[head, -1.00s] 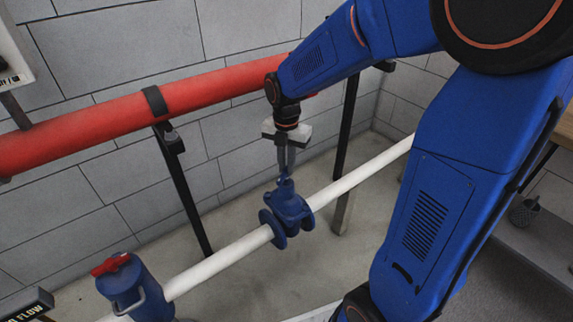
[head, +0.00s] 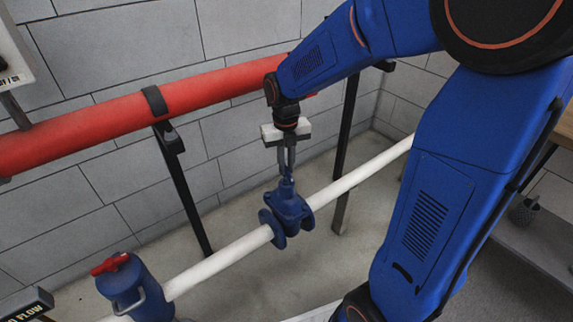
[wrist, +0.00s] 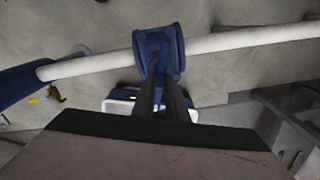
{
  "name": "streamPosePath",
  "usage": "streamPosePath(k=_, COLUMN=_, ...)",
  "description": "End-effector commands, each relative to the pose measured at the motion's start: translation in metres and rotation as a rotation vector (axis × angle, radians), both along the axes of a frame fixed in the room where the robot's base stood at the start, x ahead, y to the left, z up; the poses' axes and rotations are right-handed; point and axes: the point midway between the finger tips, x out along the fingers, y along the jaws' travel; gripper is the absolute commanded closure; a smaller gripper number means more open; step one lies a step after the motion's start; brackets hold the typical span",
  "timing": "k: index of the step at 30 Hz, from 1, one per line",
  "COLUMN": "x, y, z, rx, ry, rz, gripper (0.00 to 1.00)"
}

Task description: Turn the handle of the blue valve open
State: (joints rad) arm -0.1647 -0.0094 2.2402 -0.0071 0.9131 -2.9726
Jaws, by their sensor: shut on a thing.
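The blue valve (head: 288,210) sits on the white pipe at mid-picture in the head view, with flanges on both sides. It also shows at the top middle of the wrist view (wrist: 158,50). My gripper (head: 287,174) points down at the top of the valve, and its two fingers are shut on the valve's handle. In the wrist view the fingertips (wrist: 160,85) reach the near side of the valve. The handle itself is mostly hidden between the fingers, so its exact angle cannot be told.
The white pipe (head: 235,255) runs diagonally through the valve. A thick red pipe (head: 85,124) runs behind along the block wall, on black posts (head: 184,185). A blue fitting with a red handle (head: 122,283) stands at the lower left. Floor around the valve is clear.

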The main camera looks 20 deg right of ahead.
Motion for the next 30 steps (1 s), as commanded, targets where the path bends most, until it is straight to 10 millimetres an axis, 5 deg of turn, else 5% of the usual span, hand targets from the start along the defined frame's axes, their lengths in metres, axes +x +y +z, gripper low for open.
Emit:
streamPosePath(k=18, x=-0.0020, y=0.0015, z=-0.0010, rx=-0.001, ry=0.004, rz=0.044, gripper=1.00)
streamPosePath(k=21, x=-0.0018, y=0.0014, z=-0.0009, rx=-0.002, ry=0.004, rz=0.044, gripper=0.69)
streamPosePath(k=30, x=-0.0005, y=0.0010, z=0.0004, rx=-0.002, ry=0.000, rz=0.043, gripper=0.69)
